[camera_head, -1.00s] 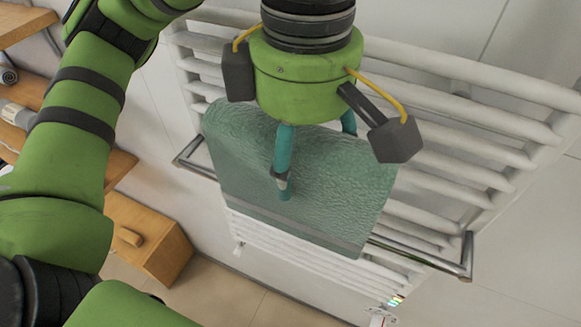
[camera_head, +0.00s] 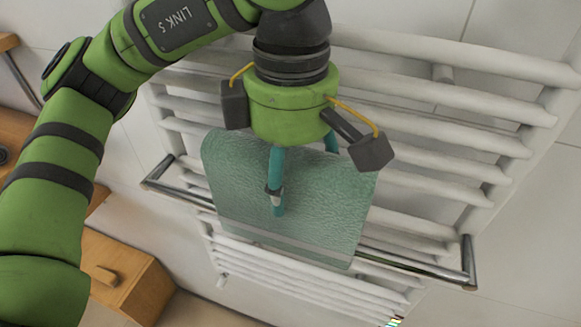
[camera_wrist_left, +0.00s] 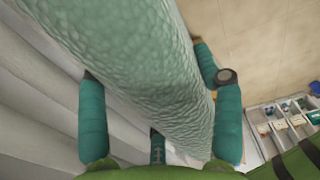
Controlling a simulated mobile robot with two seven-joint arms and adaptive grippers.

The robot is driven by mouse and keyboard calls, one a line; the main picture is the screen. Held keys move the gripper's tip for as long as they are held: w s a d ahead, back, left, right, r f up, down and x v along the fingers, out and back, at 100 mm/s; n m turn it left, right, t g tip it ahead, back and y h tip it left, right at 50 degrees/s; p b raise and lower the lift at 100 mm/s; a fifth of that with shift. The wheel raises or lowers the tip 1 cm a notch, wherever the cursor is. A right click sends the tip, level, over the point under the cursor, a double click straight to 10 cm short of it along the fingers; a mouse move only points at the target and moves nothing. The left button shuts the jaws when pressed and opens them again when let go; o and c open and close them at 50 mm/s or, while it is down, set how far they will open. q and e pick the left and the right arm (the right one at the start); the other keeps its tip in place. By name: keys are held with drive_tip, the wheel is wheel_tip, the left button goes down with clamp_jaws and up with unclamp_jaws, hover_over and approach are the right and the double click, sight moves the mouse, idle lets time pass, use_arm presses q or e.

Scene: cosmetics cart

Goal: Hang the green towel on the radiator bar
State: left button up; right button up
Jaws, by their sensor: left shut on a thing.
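The green towel (camera_head: 330,205) hangs in front of the radiator in the head view, its lower edge tilted down to the right. My left gripper (camera_head: 303,172) is shut on its upper part, with one teal finger on the near side and another partly hidden behind. In the left wrist view the towel (camera_wrist_left: 150,62) runs as a thick fold between the fingers of the left gripper (camera_wrist_left: 160,118). The chrome radiator bar (camera_head: 415,265) shows on both sides of the towel, which covers its middle. I cannot tell whether the towel rests on the bar. My right gripper is not in view.
The white radiator (camera_head: 440,145) with its horizontal tubes fills the space behind the towel. A wooden drawer unit (camera_head: 140,290) stands at the lower left. Trays with small items (camera_wrist_left: 285,122) show at the right of the left wrist view.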

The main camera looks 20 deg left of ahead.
use_arm(q)
drive_tip(key=shift+f+b, duration=5.35)
drive_tip(key=shift+f, duration=0.75)
drive_tip(key=o, duration=1.3)
drive_tip(key=shift+r, duration=0.1)
wheel_tip(320, 180, up, 12)
drive_tip(key=shift+f, duration=0.15)
